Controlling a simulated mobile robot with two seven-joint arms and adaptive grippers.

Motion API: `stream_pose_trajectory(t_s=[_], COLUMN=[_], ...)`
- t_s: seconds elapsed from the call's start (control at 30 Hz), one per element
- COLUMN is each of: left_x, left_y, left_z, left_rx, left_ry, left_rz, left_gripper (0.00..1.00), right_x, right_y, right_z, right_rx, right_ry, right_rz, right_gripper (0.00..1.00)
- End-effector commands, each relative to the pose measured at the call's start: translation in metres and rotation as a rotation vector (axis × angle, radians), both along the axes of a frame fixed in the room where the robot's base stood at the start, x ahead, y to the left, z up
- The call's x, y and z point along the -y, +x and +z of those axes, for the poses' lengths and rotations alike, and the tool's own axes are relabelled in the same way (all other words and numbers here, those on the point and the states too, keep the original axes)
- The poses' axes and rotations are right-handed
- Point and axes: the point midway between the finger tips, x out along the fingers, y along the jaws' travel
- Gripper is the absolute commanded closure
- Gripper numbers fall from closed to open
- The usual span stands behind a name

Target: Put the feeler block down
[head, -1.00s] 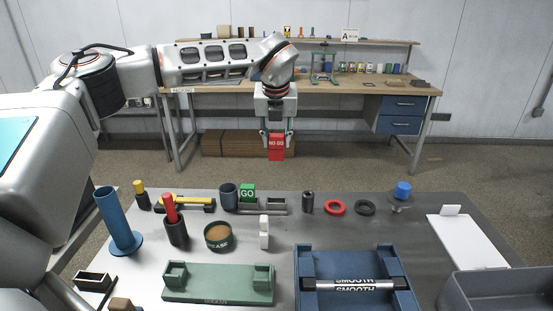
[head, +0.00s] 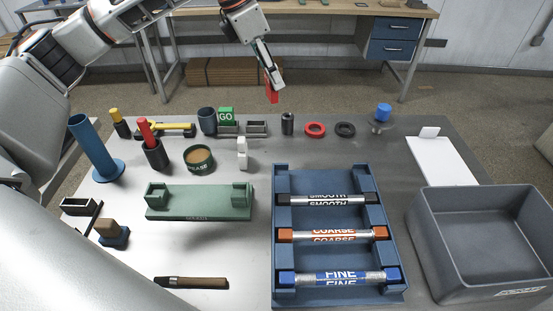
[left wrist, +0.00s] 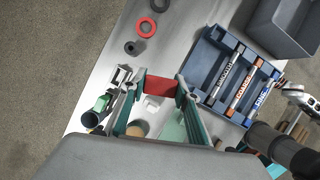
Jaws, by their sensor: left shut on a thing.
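The red feeler block (head: 272,93) is in my left gripper (head: 269,78), held in the air at the table's far edge. In the left wrist view the red block (left wrist: 160,84) sits between the two teal fingers of my left gripper (left wrist: 161,88). The green GO block (head: 226,114) stands in the left part of a grey two-part holder (head: 241,129). The holder's right slot (head: 257,127) looks empty. The red block is apart from the holder, beyond it and to its right. A mechanism at the right of the left wrist view may be my right gripper; its jaws are unclear.
A dark cylinder (head: 287,123), a red ring (head: 315,130) and a black ring (head: 345,129) lie right of the holder. A dark cup (head: 207,121) stands left of it. A blue rack (head: 282,219) with labelled rods and a grey bin (head: 424,235) are nearer.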

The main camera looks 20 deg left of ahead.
Motion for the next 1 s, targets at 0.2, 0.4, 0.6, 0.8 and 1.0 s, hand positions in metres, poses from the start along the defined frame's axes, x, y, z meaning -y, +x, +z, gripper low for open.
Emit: stream_pose_trajectory(t_s=[0.2,0.4,0.6,0.8,1.0], left_x=[-0.003,-0.004,-0.004,-0.004,-0.004], left_y=[-0.016,-0.022,-0.024,-0.024,-0.023], left_z=[0.006,0.005,-0.032,-0.081,-0.127], left_rx=[-0.001,-0.003,-0.006,-0.006,-0.005], left_ry=[-0.002,0.0,0.001,0.001,0.001], left_rz=[-0.222,-0.307,-0.318,-0.316,-0.315], left_gripper=[0.91,0.91,0.91,0.91,0.91], right_x=[0.0,0.0,0.0,0.0,0.0], right_y=[0.0,0.0,-0.001,-0.001,-0.001], right_z=[-0.002,-0.002,-0.005,-0.008,-0.009], right_rx=[-0.001,-0.001,-0.001,-0.002,-0.003], right_ry=[0.0,0.0,0.0,0.001,0.0], right_rz=[0.0,0.0,0.001,0.0,0.0], right_gripper=[0.6,0.6,0.6,0.6,0.6])
